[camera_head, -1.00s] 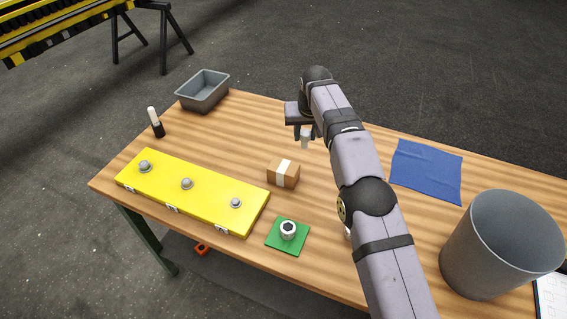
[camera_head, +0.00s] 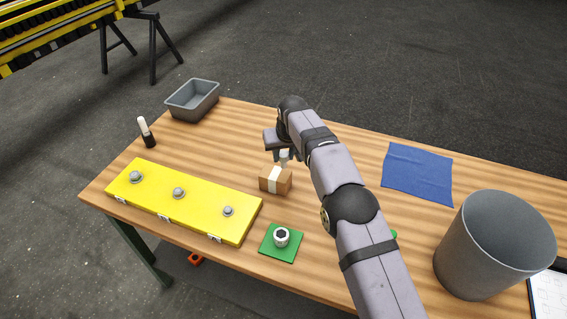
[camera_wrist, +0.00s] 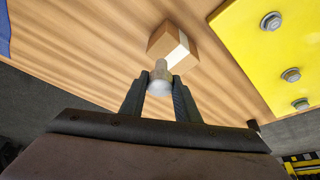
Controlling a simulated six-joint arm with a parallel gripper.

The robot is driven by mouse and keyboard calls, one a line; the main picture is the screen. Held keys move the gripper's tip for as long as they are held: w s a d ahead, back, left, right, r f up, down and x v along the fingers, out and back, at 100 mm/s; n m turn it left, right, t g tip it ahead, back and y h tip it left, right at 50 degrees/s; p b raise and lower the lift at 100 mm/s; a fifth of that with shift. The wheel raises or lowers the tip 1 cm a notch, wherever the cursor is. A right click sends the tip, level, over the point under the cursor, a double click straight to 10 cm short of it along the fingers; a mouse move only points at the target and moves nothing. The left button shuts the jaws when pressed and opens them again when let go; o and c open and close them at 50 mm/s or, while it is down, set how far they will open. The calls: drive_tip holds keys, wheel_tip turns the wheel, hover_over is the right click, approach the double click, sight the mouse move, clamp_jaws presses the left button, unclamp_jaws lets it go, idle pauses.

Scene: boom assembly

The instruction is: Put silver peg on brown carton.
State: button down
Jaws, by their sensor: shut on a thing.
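The silver peg (camera_wrist: 160,77) is held between the fingertips of my gripper (camera_wrist: 160,88), which is shut on it. In the head view my gripper (camera_head: 284,156) is just behind and above the brown carton (camera_head: 275,181), and the light end of the peg (camera_head: 284,156) shows between the fingers. The carton is a small brown box with a pale tape band, standing on the wooden table. In the wrist view the carton (camera_wrist: 172,42) lies just beyond the peg's far end. I cannot tell whether the peg touches it.
A yellow plate (camera_head: 183,200) with several bolts lies left of the carton. A green pad (camera_head: 278,248) with a round nut (camera_head: 281,237) is in front. A grey tray (camera_head: 193,100), a marker-like bottle (camera_head: 147,132), a blue cloth (camera_head: 417,174) and a grey bin (camera_head: 494,246) stand around.

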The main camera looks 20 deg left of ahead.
sight(284, 161)
drive_tip(key=shift+f+p, duration=0.8)
drive_tip(key=shift+f, duration=1.05)
drive_tip(key=shift+f, duration=0.15)
drive_tip(key=c, duration=1.3)
unclamp_jaws()
drive_tip(key=shift+c, duration=0.2)
drive_tip(key=shift+r, duration=0.2)
drive_tip(key=b+v, duration=0.4)
drive_tip(key=v, duration=0.8)
drive_tip(key=shift+b, duration=0.35)
drive_tip(key=shift+s+f, duration=0.1)
drive_tip(key=shift+f, duration=0.05)
